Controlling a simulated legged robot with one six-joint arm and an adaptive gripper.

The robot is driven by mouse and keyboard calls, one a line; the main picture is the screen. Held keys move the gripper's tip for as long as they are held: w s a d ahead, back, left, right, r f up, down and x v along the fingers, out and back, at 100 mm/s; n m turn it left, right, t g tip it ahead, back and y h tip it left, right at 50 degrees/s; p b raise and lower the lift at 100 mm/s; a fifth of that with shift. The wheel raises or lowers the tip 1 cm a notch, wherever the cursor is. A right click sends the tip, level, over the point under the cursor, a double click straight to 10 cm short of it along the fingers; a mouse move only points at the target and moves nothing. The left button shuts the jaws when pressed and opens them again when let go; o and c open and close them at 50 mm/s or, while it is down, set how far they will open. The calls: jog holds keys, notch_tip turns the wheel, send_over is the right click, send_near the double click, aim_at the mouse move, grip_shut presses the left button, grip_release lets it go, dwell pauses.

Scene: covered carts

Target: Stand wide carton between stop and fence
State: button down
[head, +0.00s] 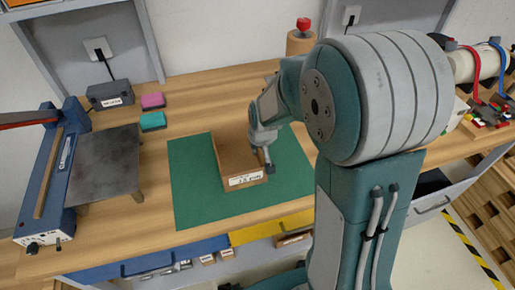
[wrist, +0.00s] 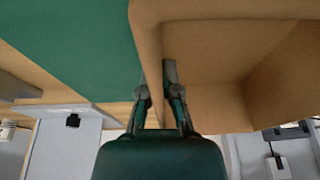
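The brown open carton (head: 228,150) is on the green mat (head: 190,190), with a white label on its near lower edge. My gripper (head: 266,160) is at the carton's right side in the head view. In the wrist view my gripper (wrist: 157,88) straddles one carton wall (wrist: 151,50), one finger outside and one inside the open carton. Both fingers look to be against that wall. A blue guide bar (head: 58,170) with a wooden strip stands beside a grey metal plate (head: 104,165) at the left. I cannot tell which parts are the stop and the fence.
A pink block (head: 152,101), a teal block (head: 152,121) and a dark box (head: 110,94) sit behind the mat. A brown cylinder with a red knob (head: 301,40) stands at the back. Coloured parts and cables crowd the right. Bare wood lies around the mat.

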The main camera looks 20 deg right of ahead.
jog(key=c, duration=0.8)
grip_release()
jog(key=v, duration=1.2)
jog(key=shift+s+r, duration=0.1)
jog(key=s+r+t, duration=0.1)
jog(key=s+r, duration=0.2)
jog(key=s, duration=0.5)
jog(key=s+r+t, duration=0.1)
jog(key=s+r, duration=0.2)
jog(key=s, duration=0.6)
jog(key=shift+a+r, duration=0.35)
jog(key=shift+r, duration=0.05)
jog(key=shift+s, duration=0.1)
